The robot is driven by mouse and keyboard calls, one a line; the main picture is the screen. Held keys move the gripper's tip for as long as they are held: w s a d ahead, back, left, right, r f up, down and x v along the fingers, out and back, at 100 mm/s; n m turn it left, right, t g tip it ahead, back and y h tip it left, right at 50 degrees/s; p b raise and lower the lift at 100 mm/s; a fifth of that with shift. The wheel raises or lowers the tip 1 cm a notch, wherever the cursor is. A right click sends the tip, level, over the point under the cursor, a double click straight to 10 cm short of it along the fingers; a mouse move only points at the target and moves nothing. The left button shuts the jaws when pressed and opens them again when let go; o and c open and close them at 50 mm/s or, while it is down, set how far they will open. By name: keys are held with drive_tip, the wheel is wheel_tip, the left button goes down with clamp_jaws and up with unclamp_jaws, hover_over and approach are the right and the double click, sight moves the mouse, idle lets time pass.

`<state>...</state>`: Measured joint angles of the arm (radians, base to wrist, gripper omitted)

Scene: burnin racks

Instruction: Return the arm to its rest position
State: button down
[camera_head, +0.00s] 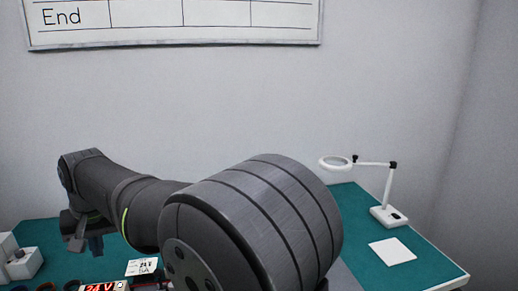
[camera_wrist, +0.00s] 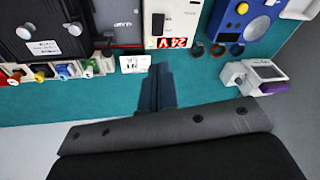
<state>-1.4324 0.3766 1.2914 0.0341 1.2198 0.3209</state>
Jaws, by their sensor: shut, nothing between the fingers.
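My arm stretches across the head camera view, with its dark grey links in the foreground. My gripper (camera_head: 95,246) shows at the far left end of the arm, over the green bench mat (camera_head: 336,199). In the wrist view my gripper (camera_wrist: 158,76) has its dark fingers together, with nothing between them. Its tips are over the green mat (camera_wrist: 215,75), just in front of a small white label card (camera_wrist: 135,64). I cannot tell how high the tips are above the mat. The arm hides much of the bench in the head view.
The wrist view shows a white power unit (camera_wrist: 180,18) with a red 24 V label, a row of coloured connectors (camera_wrist: 62,70), a dark case (camera_wrist: 35,30) and a blue panel (camera_wrist: 243,20). In the head view a magnifier lamp (camera_head: 388,213) and white pad (camera_head: 392,251) stand right.

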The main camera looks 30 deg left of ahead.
drive_tip(key=shift+d+r+m, duration=0.45)
drive_tip(key=shift+r+m, duration=0.2)
drive_tip(key=shift+r, duration=0.05)
drive_tip(key=shift+d+r+m, duration=0.4)
drive_tip(key=shift+r+m, duration=0.25)
drive_tip(key=c, duration=1.4)
unclamp_jaws()
drive_tip(key=o, duration=0.4)
drive_tip(key=shift+w, duration=0.25)
drive_tip(key=o, duration=1)
drive_tip(key=w+d+m, duration=0.3)
drive_tip(key=w+m, duration=0.1)
drive_tip(key=w, duration=0.5)
drive_tip(key=shift+d+f+t, duration=0.25)
drive_tip(key=shift+f+t, duration=0.05)
drive_tip(key=shift+f, duration=0.05)
drive_tip(key=w+d+f+m+h, duration=0.2)
drive_tip(key=w+d+m+h, duration=0.1)
drive_tip(key=w+d+m, duration=1.5)
drive_tip(key=w+d+f+n, duration=0.1)
drive_tip(key=w+f+n, duration=0.2)
drive_tip(key=f, duration=0.6)
drive_tip(key=shift+w+d+f, duration=0.3)
drive_tip(key=shift+w+f, duration=0.05)
drive_tip(key=shift+w, duration=0.1)
